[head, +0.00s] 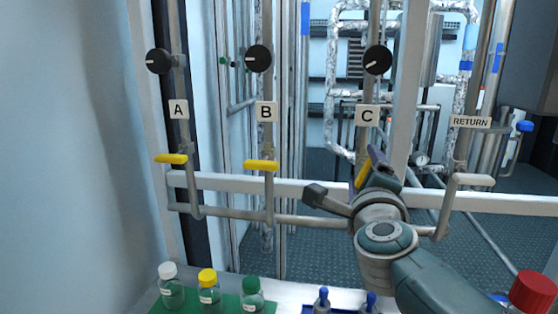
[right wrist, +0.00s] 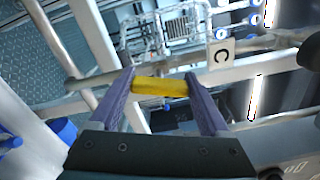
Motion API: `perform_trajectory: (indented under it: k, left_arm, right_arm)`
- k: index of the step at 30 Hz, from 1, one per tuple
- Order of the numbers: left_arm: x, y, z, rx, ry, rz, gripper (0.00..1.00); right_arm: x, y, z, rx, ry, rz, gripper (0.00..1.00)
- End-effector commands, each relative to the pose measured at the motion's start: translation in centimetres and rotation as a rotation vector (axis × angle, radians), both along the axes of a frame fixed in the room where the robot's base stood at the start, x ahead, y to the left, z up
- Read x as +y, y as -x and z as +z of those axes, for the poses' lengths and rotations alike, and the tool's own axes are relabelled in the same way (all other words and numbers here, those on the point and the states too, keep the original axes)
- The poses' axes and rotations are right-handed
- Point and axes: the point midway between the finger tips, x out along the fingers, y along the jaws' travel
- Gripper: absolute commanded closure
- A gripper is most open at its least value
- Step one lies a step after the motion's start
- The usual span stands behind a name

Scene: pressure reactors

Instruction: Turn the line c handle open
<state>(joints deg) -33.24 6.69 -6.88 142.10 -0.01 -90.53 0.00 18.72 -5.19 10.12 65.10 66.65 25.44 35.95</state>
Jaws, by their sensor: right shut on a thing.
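The yellow line C handle (head: 361,174) is on the pipe under the C label (head: 367,116), partly hidden by my right gripper (head: 374,164). In the head view it stands steeply tilted, unlike the level A and B handles. In the right wrist view the yellow handle (right wrist: 160,88) spans the space between the two purple fingers of my right gripper (right wrist: 161,84), which is shut on it. The handle's pivot is hidden behind the gripper. My left gripper is not in view.
The yellow A handle (head: 171,159) and B handle (head: 261,165) lie level to the left. A pale return handle (head: 473,180) is to the right. Capped bottles stand on a green tray (head: 228,303) below. A white rail (head: 310,190) crosses behind the pipes.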

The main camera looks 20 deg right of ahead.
Motion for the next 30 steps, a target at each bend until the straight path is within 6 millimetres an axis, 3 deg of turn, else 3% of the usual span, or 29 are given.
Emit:
perform_trajectory:
  k: [13,30]
  left_arm:
    - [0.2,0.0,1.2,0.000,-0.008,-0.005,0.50]
    - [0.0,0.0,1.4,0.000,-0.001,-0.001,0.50]
  right_arm:
    - [0.0,0.0,0.1,0.148,0.243,-0.001,0.76]
    - [0.0,0.0,0.0,0.184,0.302,-0.001,0.76]
